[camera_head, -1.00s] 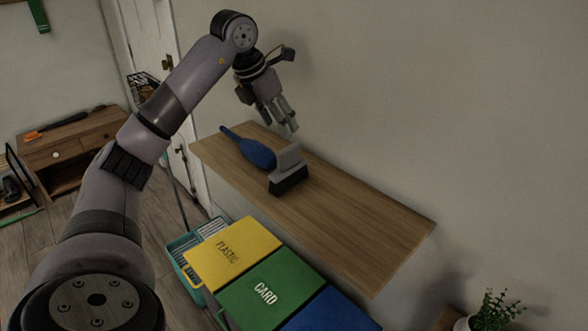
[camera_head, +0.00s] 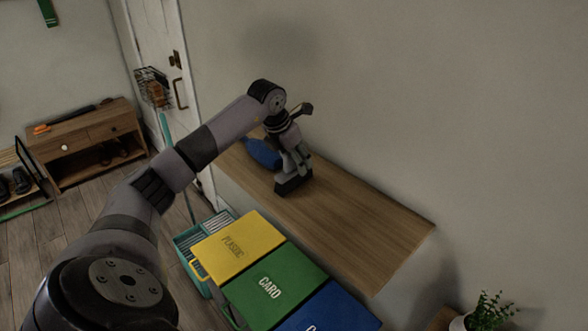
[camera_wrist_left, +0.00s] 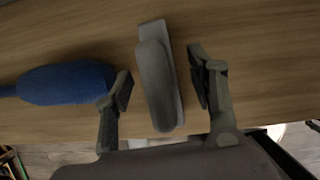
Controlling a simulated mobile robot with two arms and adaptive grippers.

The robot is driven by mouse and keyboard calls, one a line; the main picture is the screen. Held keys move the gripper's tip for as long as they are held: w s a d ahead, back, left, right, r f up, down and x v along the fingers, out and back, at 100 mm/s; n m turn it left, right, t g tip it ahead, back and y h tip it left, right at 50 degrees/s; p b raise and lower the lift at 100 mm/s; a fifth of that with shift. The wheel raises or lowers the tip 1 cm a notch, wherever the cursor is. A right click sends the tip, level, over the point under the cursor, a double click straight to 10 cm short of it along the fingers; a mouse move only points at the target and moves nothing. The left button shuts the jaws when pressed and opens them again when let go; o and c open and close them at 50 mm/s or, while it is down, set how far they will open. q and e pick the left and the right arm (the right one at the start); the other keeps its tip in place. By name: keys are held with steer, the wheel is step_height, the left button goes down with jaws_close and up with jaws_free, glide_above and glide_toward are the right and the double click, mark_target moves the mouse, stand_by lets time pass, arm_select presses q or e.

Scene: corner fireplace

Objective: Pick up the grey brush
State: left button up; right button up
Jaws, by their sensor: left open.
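The grey brush (camera_wrist_left: 157,84) lies on the wooden shelf (camera_head: 350,222), with its grey handle upward. In the head view its dark bristles (camera_head: 293,185) show just below my left gripper (camera_head: 300,168), which hides most of its handle. In the left wrist view my left gripper (camera_wrist_left: 160,88) is open, with one finger on each side of the brush handle. A gap shows between the handle and each finger. My right gripper is not in view.
A blue brush-like object (camera_head: 262,153) lies on the shelf left of the grey brush, close to my left finger. Yellow (camera_head: 236,246), green (camera_head: 272,284) and blue (camera_head: 330,308) bins stand below the shelf. The shelf's right part is clear.

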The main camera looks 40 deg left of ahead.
arm_select(q)
steer(key=p+x, duration=0.1)
steer(key=x, duration=0.2)
steer(key=shift+w, duration=0.15)
steer(key=shift+c, duration=0.2)
jaws_close()
stand_by(0.4)
